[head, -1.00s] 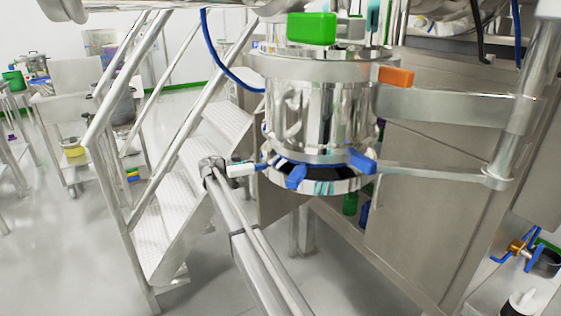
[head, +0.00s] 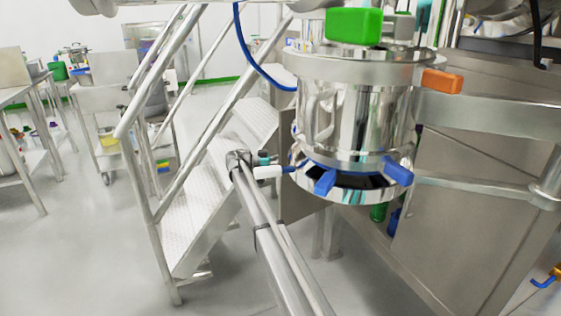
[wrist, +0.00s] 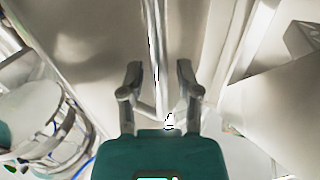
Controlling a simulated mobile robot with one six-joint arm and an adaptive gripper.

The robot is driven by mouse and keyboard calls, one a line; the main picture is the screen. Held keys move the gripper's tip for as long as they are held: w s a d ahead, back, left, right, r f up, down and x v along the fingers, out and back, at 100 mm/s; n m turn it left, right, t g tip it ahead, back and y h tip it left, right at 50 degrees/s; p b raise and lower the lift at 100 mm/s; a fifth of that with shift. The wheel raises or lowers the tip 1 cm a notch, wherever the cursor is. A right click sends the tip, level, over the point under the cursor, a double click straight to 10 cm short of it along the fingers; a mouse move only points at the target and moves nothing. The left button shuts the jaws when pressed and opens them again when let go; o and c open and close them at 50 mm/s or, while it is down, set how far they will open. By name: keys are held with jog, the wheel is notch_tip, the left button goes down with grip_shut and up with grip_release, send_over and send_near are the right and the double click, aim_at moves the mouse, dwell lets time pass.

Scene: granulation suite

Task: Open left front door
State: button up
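A grey-brown panel (head: 303,190), which looks like the cabinet's left front door, shows below and left of the steel vessel. It stands at an angle to the long side of the cabinet (head: 470,190); I cannot tell whether it is ajar. In the head view, my gripper is mostly hidden behind my wrist; only a small teal part shows. In the wrist view, my gripper (wrist: 158,68) has its two fingers apart, with nothing clearly held. A thin bright upright strip (wrist: 152,40) runs between them, with flat pale panels on both sides. I cannot tell whether the fingers touch it.
The steel vessel (head: 355,115) with blue clamps hangs close right of my wrist. Metal stairs with handrails (head: 210,195) stand close on the left. A blue hose (head: 245,55) hangs above. Trolleys (head: 110,90) stand farther left, and open floor (head: 75,240) lies before them.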

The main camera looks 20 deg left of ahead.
jog(key=shift+s+a, duration=0.1)
dwell(0.3)
jog(key=v, duration=0.7)
jog(key=shift+a, duration=0.15)
dwell(0.5)
